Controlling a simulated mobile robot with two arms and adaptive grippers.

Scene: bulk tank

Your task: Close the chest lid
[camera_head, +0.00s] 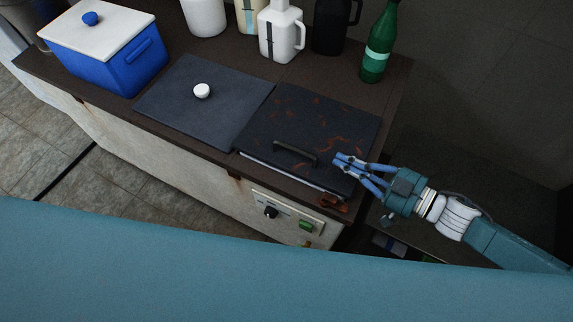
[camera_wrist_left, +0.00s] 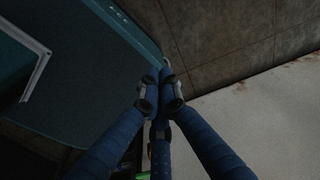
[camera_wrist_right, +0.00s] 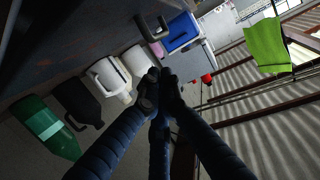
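A dark lid with rusty streaks (camera_head: 315,120) and a black bar handle (camera_head: 296,152) lies nearly flat on the counter-like tank. A pale strip shows under its front edge; I cannot tell whether it is fully down.
A plain dark panel with a white knob (camera_head: 202,91) lies left of the lid. A blue box with white top (camera_head: 122,68) stands far left. A green bottle (camera_head: 377,50), white jug (camera_head: 281,35) and other containers line the back. A control panel (camera_head: 285,215) is on the tank front.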

